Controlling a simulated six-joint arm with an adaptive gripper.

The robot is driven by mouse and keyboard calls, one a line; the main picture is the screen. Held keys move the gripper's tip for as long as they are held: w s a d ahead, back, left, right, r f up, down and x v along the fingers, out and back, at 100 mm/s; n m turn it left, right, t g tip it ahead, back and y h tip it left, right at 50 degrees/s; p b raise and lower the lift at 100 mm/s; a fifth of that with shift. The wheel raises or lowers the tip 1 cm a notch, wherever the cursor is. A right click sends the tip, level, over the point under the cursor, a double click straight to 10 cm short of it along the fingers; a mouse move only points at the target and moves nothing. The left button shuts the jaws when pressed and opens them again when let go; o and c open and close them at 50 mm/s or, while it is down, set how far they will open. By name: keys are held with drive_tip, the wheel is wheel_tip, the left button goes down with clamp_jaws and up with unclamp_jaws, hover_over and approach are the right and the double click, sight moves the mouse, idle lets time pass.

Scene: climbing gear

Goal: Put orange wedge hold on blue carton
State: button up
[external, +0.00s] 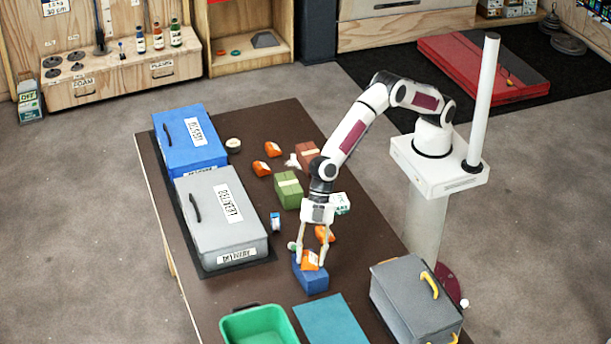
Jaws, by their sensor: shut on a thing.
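An orange wedge hold (311,261) is between the fingers of my gripper (309,252), which is shut on it. The hold is right at the top of the blue carton (312,281), which lies on the dark table. I cannot tell whether the hold touches the carton's top. Another orange wedge (324,234) lies just behind my gripper, partly hidden by it. Two more orange wedges lie farther back, one at the middle (261,168) and one beyond it (273,149).
A grey delivery box (221,215) and a blue box (190,140) stand on the left. A green bin (258,325), teal mat (330,320) and grey case (415,300) are in front. Green (289,190) and brown (307,154) cartons stand behind. Bare table lies left of the blue carton.

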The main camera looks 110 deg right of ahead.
drive_tip(key=shift+f, duration=0.3)
drive_tip(key=shift+s+d+f, duration=0.1)
drive_tip(key=shift+s+f, duration=0.1)
drive_tip(key=shift+f, duration=0.3)
drive_tip(key=o, duration=1.1)
drive_tip(key=shift+w+r, duration=0.1)
drive_tip(key=shift+r, duration=0.5)
drive_tip(key=shift+d+r, duration=0.15)
drive_tip(key=shift+r, duration=0.55)
drive_tip(key=v, duration=1.1)
